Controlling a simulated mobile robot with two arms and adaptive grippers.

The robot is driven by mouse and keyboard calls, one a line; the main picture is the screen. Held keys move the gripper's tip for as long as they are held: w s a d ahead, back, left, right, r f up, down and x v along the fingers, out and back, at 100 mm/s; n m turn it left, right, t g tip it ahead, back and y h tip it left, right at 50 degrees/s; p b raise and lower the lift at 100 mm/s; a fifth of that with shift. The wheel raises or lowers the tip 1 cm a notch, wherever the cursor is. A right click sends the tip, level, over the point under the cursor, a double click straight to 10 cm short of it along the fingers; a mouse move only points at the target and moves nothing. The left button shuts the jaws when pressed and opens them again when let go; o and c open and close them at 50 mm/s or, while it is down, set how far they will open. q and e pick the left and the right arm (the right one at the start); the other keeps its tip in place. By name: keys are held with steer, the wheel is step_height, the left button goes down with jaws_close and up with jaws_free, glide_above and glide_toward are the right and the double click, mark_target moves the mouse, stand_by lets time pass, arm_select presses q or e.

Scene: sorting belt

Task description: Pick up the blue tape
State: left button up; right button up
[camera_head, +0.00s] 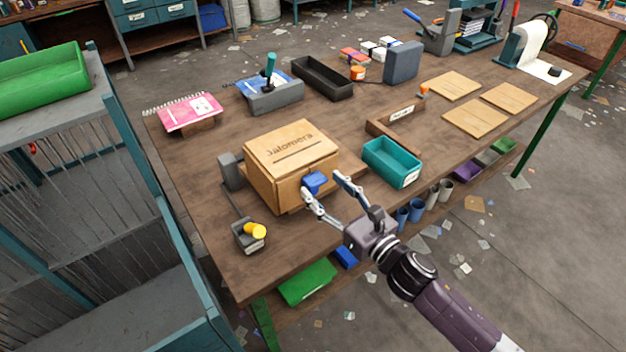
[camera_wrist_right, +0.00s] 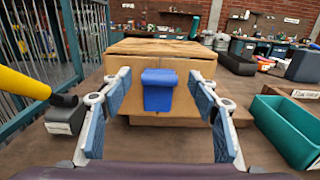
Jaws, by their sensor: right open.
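A small blue piece (camera_head: 314,182), which I take for the blue tape, shows at the front face of the cardboard box (camera_head: 290,150). In the right wrist view the blue piece (camera_wrist_right: 158,91) is centred in front of the box (camera_wrist_right: 140,60). I cannot tell whether it touches the box. My right gripper (camera_head: 321,185) is open, with its fingertips on either side of the blue piece. In the right wrist view the right gripper (camera_wrist_right: 158,80) has a finger to each side and nothing clamped. My left gripper is not in view.
A teal bin (camera_head: 392,163) stands close to the right of the box. A dark holder with a yellow handle (camera_head: 254,231) lies front left. A grey block (camera_head: 232,170) is left of the box.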

steer(key=shift+x, duration=1.3)
steer(key=shift+c, duration=0.4)
steer(key=c, duration=0.8)
step_height(320, 180, up, 20)
steer(key=p, duration=0.2)
steer(key=shift+p, duration=0.35)
